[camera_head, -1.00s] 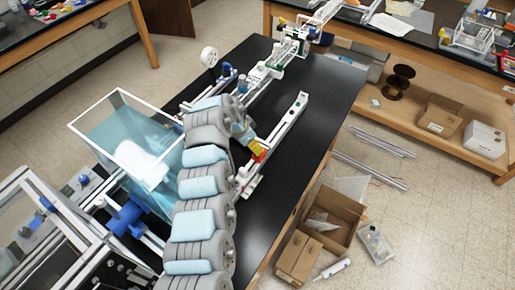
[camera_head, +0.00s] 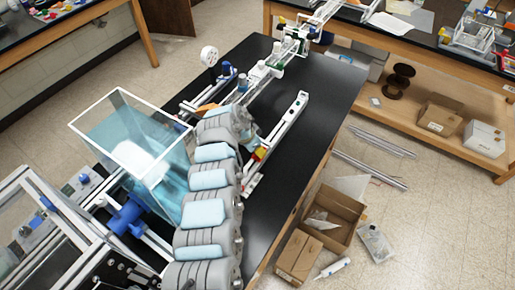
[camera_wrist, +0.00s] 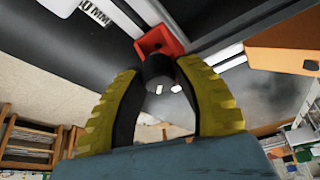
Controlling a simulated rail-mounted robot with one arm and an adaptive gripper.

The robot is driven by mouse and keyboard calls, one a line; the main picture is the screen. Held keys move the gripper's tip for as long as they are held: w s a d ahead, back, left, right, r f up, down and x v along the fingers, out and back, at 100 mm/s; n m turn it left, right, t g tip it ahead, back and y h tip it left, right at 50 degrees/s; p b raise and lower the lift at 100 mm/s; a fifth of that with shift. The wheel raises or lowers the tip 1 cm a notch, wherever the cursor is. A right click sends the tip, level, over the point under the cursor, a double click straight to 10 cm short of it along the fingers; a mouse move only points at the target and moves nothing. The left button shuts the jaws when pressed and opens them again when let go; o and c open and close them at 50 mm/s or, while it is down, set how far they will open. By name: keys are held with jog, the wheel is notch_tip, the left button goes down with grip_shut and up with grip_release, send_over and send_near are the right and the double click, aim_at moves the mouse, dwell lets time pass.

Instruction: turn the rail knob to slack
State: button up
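The rail knob (camera_wrist: 159,69) is a short dark cylinder beside a red block (camera_wrist: 158,40) in the wrist view. My gripper (camera_wrist: 159,72) has two yellow, ribbed fingers with dark inner faces, one on each side of the knob. Their tips appear very close to its sides; I cannot tell whether they touch it. In the head view, a red and yellow part (camera_head: 260,153) shows on the white rail (camera_head: 285,125), with the end of my arm beside it. The knob itself is hidden or too small to make out there.
An open clear tank (camera_head: 130,140) of blue liquid stands left of my arm. Another white rail assembly (camera_head: 265,70) runs along the black bench (camera_head: 340,80). An orange part (camera_wrist: 285,48) is close at the right of the wrist view. The bench right of the rail is clear.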

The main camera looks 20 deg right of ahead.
grip_shut()
jog(key=shift+r+p, duration=0.15)
jog(key=shift+p, duration=0.5)
jog(key=shift+r+n+p, duration=0.1)
jog(key=shift+n+p, duration=0.4)
jog(key=n+t+p, duration=0.1)
jog(key=p, duration=0.3)
jog(key=shift+r+n, duration=0.15)
jog(key=shift+n, duration=0.25)
jog(key=n+t+y+p, duration=0.1)
jog(key=n+p, duration=0.2)
jog(key=p, duration=0.2)
jog(key=shift+n, duration=0.3)
jog(key=shift+f+n+t+y+p, duration=0.2)
jog(key=shift+n+t+p, duration=0.05)
jog(key=shift+n+p, duration=0.3)
jog(key=shift+f+n+t+y+p, duration=0.15)
jog(key=shift+n+t+y+p, duration=0.1)
jog(key=shift+n+p, duration=0.3)
jog(key=shift+f, duration=0.1)
